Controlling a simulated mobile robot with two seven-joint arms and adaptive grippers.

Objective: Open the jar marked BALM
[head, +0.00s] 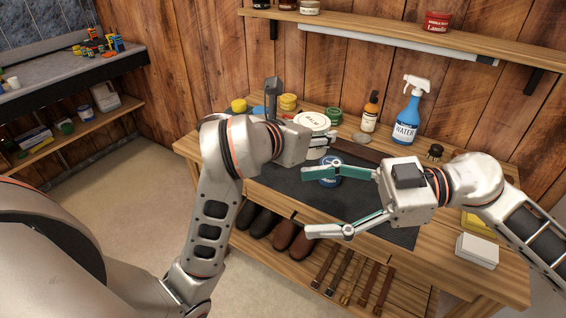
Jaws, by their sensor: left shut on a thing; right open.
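A round white lid (312,119) with dark lettering that seems to read BALM shows near the back middle of the bench. My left gripper (322,141) is at its near edge, shut on what looks like this white-lidded jar. The jar's body is mostly hidden by the gripper. My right gripper (318,202) is open, its two teal-lined fingers spread wide and pointing left. Its upper finger passes in front of a small blue tin (331,182) on the dark mat.
The dark mat (290,186) covers the bench middle. A white box (477,250) sits front right.

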